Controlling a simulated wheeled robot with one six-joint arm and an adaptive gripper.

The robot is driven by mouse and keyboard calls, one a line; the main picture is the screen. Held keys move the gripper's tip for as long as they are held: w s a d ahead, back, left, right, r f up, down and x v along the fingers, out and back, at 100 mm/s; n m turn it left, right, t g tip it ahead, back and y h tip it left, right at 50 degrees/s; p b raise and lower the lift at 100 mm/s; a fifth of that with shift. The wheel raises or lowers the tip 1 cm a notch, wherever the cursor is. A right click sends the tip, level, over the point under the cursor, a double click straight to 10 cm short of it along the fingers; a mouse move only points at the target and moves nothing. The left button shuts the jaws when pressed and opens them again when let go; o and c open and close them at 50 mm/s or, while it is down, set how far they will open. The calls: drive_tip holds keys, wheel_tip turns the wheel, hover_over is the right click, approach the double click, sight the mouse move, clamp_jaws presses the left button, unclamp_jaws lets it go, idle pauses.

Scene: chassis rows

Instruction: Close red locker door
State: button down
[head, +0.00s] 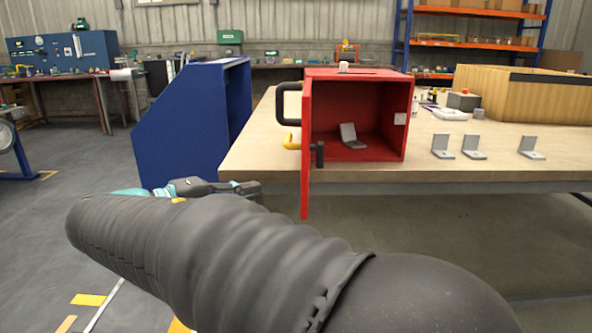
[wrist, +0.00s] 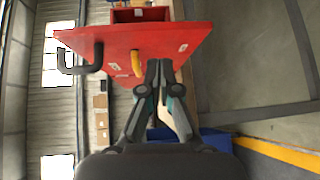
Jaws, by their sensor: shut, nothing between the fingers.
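The red locker (head: 376,77) stands on the table with its front open. Its red door (head: 306,185) is swung wide toward me, seen nearly edge-on. A black handle (head: 282,105) and a yellow handle (head: 291,141) are on the door's left side. A grey bracket (head: 351,137) sits inside. My gripper (head: 256,187) is shut and empty, left of the door and low. In the wrist view, my gripper (wrist: 159,68) points at the door's face (wrist: 185,38), its tips near the yellow handle (wrist: 136,64). I cannot tell whether they touch the door.
The wooden table (head: 265,151) has its front edge below the locker. Several grey brackets (head: 474,147) stand to the right, with a wooden crate (head: 535,98) behind. A blue panelled stand (head: 190,125) is left of the table. The floor (head: 60,220) at left is mostly clear.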

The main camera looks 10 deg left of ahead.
drive_tip(key=s+a+r+t, duration=0.1)
drive_tip(key=s+a+t, duration=0.1)
drive_tip(key=a, duration=0.3)
drive_tip(key=w+d, duration=0.8)
drive_tip(key=d, duration=0.2)
drive_tip(key=shift+w, duration=0.25)
drive_tip(key=shift+d, duration=0.2)
